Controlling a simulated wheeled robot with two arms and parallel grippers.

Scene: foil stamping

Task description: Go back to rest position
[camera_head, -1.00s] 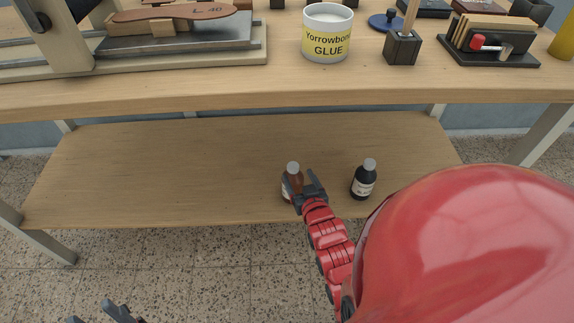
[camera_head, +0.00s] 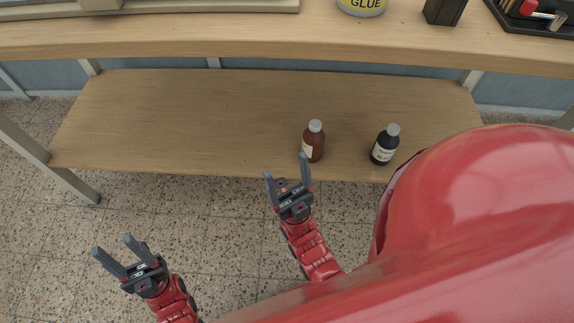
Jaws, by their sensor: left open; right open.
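My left gripper (camera_head: 112,252) is open and empty at the lower left, over the speckled floor. My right gripper (camera_head: 287,175) is open and empty, just in front of the lower shelf's front edge. A brown bottle (camera_head: 314,141) with a white cap stands upright on the shelf, slightly beyond and to the right of the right gripper's fingertips, apart from them. A dark bottle (camera_head: 385,145) with a pale label and grey-white cap stands upright to its right.
The wooden lower shelf (camera_head: 190,120) is bare on its left and middle. Above it is the bench top (camera_head: 220,35) with a glue tub (camera_head: 362,5), a dark block (camera_head: 445,11) and a black tray (camera_head: 540,22) at its far side. A table leg (camera_head: 50,160) stands at left.

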